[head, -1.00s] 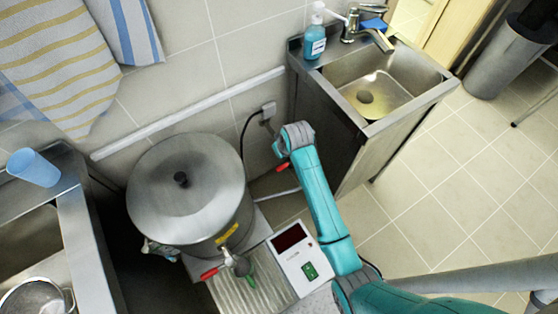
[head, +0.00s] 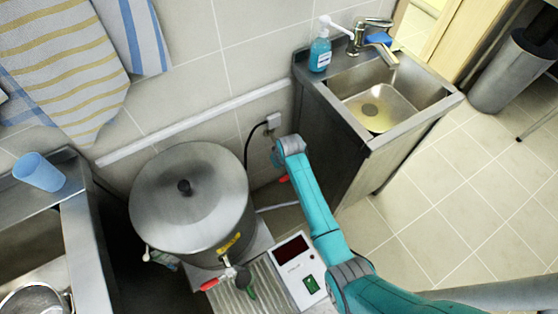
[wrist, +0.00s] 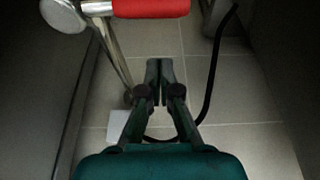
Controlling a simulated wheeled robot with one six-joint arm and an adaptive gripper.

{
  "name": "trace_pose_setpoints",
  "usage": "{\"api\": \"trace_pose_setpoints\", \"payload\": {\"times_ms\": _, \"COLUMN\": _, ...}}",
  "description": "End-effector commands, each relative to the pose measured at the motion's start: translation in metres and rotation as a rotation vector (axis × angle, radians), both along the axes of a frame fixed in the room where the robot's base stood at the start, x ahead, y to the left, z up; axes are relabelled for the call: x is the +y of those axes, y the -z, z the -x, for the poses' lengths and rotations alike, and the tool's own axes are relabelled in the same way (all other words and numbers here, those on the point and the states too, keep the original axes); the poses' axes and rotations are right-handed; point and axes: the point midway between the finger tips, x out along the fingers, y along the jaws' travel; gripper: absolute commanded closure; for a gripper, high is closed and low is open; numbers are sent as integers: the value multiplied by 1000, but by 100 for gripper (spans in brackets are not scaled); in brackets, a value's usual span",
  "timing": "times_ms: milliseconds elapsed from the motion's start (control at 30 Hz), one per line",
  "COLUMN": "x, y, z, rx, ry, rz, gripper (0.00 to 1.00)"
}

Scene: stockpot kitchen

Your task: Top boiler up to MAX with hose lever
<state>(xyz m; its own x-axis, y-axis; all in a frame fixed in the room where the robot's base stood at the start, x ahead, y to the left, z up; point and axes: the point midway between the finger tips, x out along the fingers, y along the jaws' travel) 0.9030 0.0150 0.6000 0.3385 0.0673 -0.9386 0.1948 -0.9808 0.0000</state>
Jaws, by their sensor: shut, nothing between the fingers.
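The boiler (head: 165,230) is a large lidded steel pot on a stand against the wall. A red lever (head: 284,179) shows just below my wrist, between boiler and sink cabinet. In the wrist view, a red grip (wrist: 150,8) on a metal fitting crosses the top edge, beyond my fingertips. My gripper (wrist: 160,65) is shut and empty, pointing toward this grip with no visible contact. In the head view my wrist hides the fingers.
A sink cabinet (head: 345,150) stands close right of my arm. A control box with a dark display (head: 298,265) sits in front of the boiler. A black cable (wrist: 214,70) hangs right of my fingers. Open tiled floor (head: 470,200) lies right.

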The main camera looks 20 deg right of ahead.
Motion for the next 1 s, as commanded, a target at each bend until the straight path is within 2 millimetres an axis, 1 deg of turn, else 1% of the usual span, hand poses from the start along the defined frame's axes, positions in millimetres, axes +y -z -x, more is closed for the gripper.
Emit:
{"api": "trace_pose_setpoints", "payload": {"times_ms": 167, "x": -4, "y": 4, "z": 18, "rx": 1, "ry": 1, "rz": 0, "gripper": 100}}
{"api": "trace_pose_setpoints", "payload": {"times_ms": 400, "x": -7, "y": 7, "z": 35, "rx": -1, "ry": 0, "rz": 0, "gripper": 100}}
{"api": "trace_pose_setpoints", "payload": {"times_ms": 533, "x": -7, "y": 7, "z": 38, "rx": -1, "ry": 0, "rz": 0, "gripper": 100}}
{"api": "trace_pose_setpoints", "payload": {"times_ms": 1000, "x": -8, "y": 7, "z": 40, "rx": 0, "ry": -16, "rz": 0, "gripper": 100}}
